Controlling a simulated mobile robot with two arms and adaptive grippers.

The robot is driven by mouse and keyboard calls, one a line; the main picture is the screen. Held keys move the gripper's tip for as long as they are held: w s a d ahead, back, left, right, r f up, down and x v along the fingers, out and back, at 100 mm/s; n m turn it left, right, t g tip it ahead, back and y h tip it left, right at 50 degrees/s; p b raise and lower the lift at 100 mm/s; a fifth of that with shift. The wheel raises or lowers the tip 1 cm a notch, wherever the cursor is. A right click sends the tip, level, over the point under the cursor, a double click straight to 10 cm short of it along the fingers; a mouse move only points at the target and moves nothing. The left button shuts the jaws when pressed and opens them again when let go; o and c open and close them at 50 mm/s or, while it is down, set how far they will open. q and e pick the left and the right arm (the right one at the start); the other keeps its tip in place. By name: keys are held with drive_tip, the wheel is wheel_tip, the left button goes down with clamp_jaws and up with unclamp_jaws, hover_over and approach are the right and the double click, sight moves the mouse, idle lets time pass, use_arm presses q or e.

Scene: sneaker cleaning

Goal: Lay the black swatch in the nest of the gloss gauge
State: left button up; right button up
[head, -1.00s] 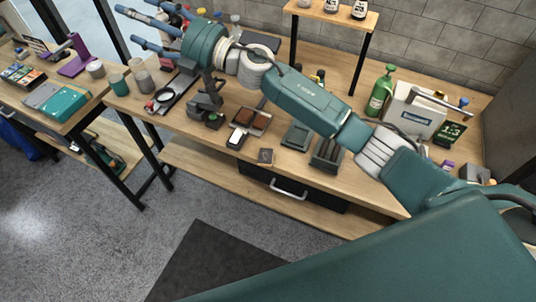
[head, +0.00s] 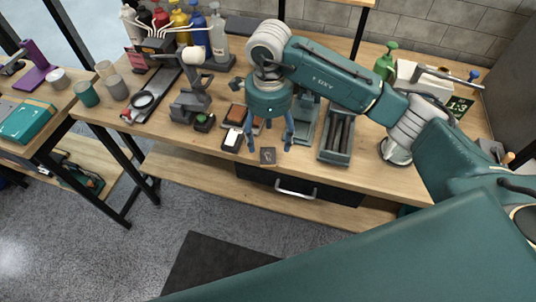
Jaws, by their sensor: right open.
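A small dark square (head: 268,156), which looks like the black swatch, lies flat at the front edge of the workbench with a faint mark on its face. My right gripper (head: 262,146) points down above the bench's front edge, open and empty. Its blue fingers are spread just behind and above the square, apart from it. A small black device with a white top (head: 233,139) stands left of the square, partly behind one finger. A dark device with a green button (head: 204,123) stands farther left. I cannot tell which one is the gloss gauge. My left gripper is out of view.
A brown-padded tray (head: 236,114) is partly hidden behind my right gripper. A dark slotted tray (head: 337,136) stands to the right. A drawer handle (head: 295,192) is below the bench edge.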

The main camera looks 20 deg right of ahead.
sight(267, 155)
wheel_tip(267, 155, down, 3)
drive_tip(key=shift+r+p, duration=0.1)
drive_tip(key=shift+p, duration=0.2)
drive_tip(key=shift+w+a+f, duration=0.1)
drive_tip(key=shift+a+f, duration=0.05)
drive_tip(key=shift+f, duration=0.2)
drive_tip(key=f, duration=0.1)
drive_tip(key=f+p, duration=0.2)
drive_tip(key=shift+w+a+f, duration=0.1)
drive_tip(key=shift+w+f, duration=0.15)
drive_tip(key=shift+f, duration=0.6)
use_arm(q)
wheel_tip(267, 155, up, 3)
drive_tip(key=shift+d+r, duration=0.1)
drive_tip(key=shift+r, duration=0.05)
use_arm(e)
drive_tip(key=c, duration=1.1)
